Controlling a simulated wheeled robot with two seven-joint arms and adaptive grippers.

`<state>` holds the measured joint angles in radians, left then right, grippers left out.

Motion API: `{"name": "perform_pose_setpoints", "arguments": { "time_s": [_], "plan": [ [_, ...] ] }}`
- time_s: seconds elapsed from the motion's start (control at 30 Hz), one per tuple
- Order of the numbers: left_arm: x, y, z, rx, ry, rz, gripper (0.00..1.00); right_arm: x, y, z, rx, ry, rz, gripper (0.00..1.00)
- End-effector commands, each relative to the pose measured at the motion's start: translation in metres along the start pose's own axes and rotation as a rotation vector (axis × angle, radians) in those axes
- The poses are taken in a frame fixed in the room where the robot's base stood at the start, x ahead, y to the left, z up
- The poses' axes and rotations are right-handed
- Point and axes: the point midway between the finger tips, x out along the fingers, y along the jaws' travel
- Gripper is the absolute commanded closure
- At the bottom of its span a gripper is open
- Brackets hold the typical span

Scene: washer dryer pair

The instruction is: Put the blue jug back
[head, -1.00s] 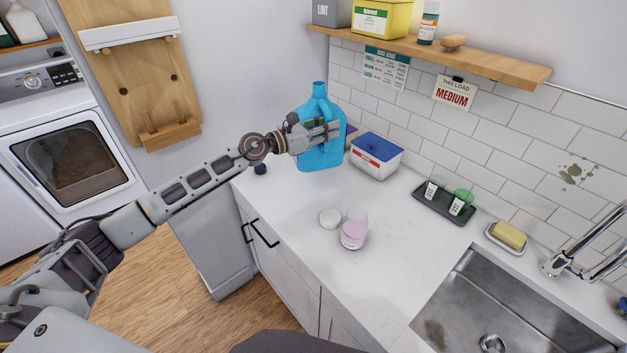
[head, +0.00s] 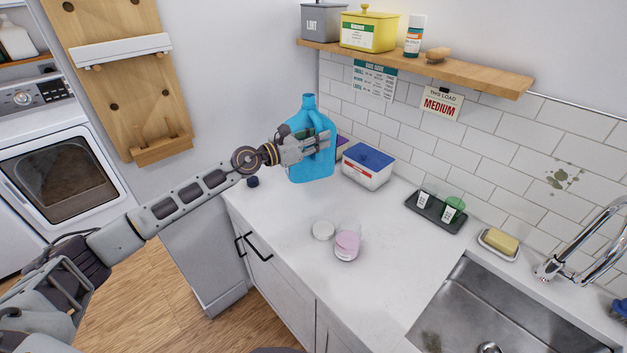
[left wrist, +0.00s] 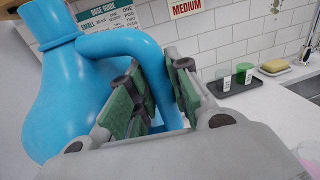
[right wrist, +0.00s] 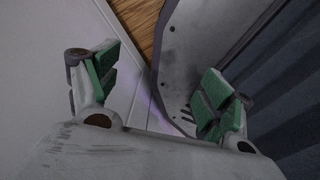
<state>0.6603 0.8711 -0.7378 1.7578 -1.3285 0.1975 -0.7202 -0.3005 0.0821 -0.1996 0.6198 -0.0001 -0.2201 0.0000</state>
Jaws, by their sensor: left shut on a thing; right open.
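The blue jug (head: 312,163) stands upright at the far left corner of the white counter, by the tiled wall. My left gripper (head: 322,142) is shut on its handle. In the left wrist view the green-padded fingers (left wrist: 150,98) close around the handle of the jug (left wrist: 70,95). Whether the jug's base touches the counter is hard to tell. A small dark cap (head: 253,182) lies on the counter just left of the jug. My right gripper (right wrist: 155,92) shows only in the right wrist view, open and empty.
A white tub with blue lid (head: 368,166) stands right of the jug. A pink-filled cup (head: 347,245), a white lid (head: 323,230), a dark tray (head: 435,212) and a soap dish (head: 498,243) share the counter. A wooden shelf (head: 480,77) hangs above. The counter's front left is clear.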

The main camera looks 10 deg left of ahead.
Motion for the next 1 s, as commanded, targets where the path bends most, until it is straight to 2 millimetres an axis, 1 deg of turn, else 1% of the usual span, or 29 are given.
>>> {"name": "perform_pose_setpoints", "arguments": {
  "time_s": [0.3,0.5,0.63,1.0],
  "plan": [
    [0.000,0.001,-0.035,-0.002,-0.001,0.001,1.00,0.013,-0.004,0.000,0.001,0.001,-0.004,0.19],
    [0.000,0.002,-0.053,-0.001,-0.002,0.001,1.00,0.018,-0.005,0.001,0.001,0.001,-0.004,0.19],
    [0.000,0.003,-0.057,0.002,-0.002,0.002,1.00,0.018,-0.005,0.001,0.001,0.001,-0.004,0.19],
    [0.000,0.002,-0.059,0.001,-0.002,0.001,1.00,0.018,-0.004,0.001,0.001,0.001,-0.004,0.19]
  ]
}}
